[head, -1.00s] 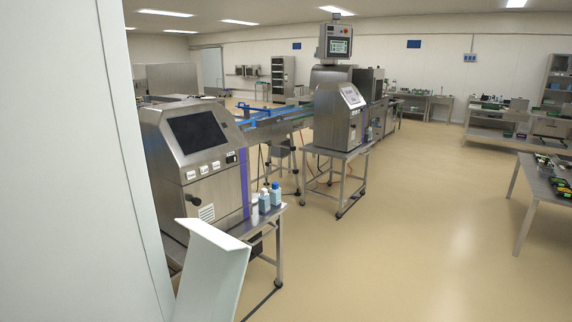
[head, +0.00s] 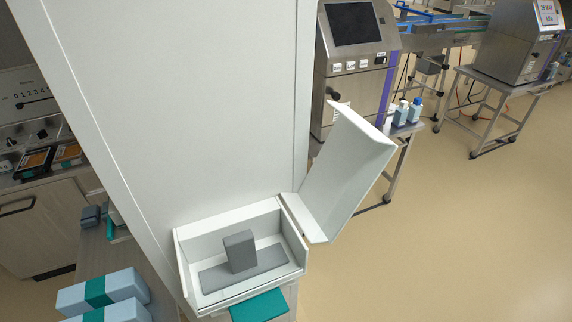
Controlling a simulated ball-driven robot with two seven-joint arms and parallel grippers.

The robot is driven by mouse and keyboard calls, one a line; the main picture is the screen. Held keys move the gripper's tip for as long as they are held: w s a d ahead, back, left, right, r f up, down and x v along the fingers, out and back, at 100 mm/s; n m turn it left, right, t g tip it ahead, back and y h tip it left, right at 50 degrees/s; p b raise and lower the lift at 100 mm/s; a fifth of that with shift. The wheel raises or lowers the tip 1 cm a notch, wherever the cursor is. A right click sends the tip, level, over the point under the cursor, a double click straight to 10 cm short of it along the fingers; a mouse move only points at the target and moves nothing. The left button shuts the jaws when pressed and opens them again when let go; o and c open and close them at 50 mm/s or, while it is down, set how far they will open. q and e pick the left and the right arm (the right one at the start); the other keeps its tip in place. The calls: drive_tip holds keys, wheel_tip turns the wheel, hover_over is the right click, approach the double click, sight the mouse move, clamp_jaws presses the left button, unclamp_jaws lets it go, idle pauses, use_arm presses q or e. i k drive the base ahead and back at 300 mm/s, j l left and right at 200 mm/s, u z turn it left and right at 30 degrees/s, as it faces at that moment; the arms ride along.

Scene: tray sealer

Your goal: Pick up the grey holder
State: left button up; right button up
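A grey holder (head: 240,252), an upright block with rounded edges, stands in an open white box (head: 184,278) in the head view, low and left of the middle. A flat grey piece (head: 213,279) lies under or around its foot; I cannot tell if the two are joined. The box's white lid (head: 345,170) stands open to the right. Neither of my grippers shows in the head view.
A tall white panel (head: 190,110) rises behind the box. A teal item (head: 259,306) lies just in front of it. Pale blue packs with teal bands (head: 105,292) are at lower left. Steel machines (head: 352,80) stand behind. The floor (head: 450,240) at right is clear.

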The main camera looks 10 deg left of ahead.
sight(244, 263)
drive_tip(key=i+l+u, duration=0.1)
drive_tip(key=l+u, duration=0.15)
drive_tip(key=u, duration=0.15)
drive_tip(key=l+u, duration=0.3)
drive_tip(key=u, duration=0.15)
drive_tip(key=l+u, duration=0.25)
drive_tip(key=u, duration=0.15)
drive_tip(key=l+u, duration=0.1)
drive_tip(key=l, duration=0.35)
drive_tip(key=k+l+u, duration=0.1)
drive_tip(key=l, duration=0.4)
drive_tip(key=k+l+u, duration=0.15)
drive_tip(key=l, duration=0.3)
